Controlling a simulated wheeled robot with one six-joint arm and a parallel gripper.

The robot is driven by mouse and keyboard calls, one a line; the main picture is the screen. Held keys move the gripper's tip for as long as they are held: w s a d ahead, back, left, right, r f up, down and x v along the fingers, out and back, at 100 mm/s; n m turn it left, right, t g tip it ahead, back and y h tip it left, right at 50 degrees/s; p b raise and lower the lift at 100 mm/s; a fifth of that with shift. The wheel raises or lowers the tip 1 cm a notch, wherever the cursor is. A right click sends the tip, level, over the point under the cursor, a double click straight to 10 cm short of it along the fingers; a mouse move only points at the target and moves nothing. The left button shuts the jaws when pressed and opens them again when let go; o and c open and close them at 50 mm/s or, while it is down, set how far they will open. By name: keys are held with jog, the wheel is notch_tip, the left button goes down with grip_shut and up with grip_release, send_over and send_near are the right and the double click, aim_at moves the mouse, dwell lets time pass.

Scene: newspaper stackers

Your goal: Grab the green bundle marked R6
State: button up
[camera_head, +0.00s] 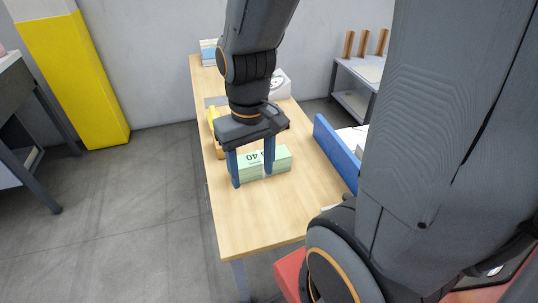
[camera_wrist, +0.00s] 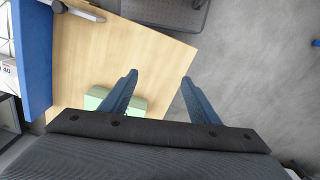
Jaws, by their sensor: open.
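A pale green bundle (camera_head: 281,161) lies on the wooden table in the head view. It carries dark print that looks like "40"; I cannot make out an R6 mark. My gripper (camera_head: 252,178) points down with its two blue fingers apart, in front of and partly covering the bundle. In the wrist view, the green bundle (camera_wrist: 97,98) shows left of centre, partly behind one finger and the gripper body. There my gripper (camera_wrist: 159,79) has an empty gap with only a corner of green inside it. I see no grip on the bundle.
The table (camera_head: 245,225) is clear toward its near end. A yellow object (camera_head: 214,118) and a white scale-like device (camera_head: 280,85) stand farther back. A blue-walled tray (camera_head: 335,152) is at the right edge. A yellow-and-white pillar (camera_head: 75,80) stands at left.

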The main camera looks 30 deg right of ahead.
jog(key=o, duration=0.4)
jog(key=w+d+f+n+b, duration=0.1)
jog(key=w+d+f+n, duration=0.1)
jog(key=w, duration=0.1)
jog(key=w+d+f+n+y+b, duration=0.1)
jog(key=w+d+f+n, duration=0.1)
jog(key=w+n, duration=0.1)
jog(key=w+d+f+n+y+b, duration=0.1)
jog(key=w+d+f+n, duration=0.1)
jog(key=w, duration=0.3)
jog(key=shift+w+f+n+b, duration=0.2)
jog(key=shift+f+n+b, duration=0.1)
jog(key=shift+b, duration=0.1)
jog(key=n+y+b, duration=0.2)
jog(key=n+b, duration=0.1)
jog(key=n, duration=0.5)
send_near(261, 163)
jog(key=shift+t, duration=0.3)
jog(key=w+f, duration=0.2)
jog(key=f, duration=0.1)
jog(key=w+f, duration=0.1)
jog(key=shift+f, duration=0.4)
jog(key=shift+w+d+f, duration=0.1)
jog(key=shift+w+f, duration=0.05)
jog(key=shift+f, duration=0.4)
jog(key=shift+x, duration=3.45)
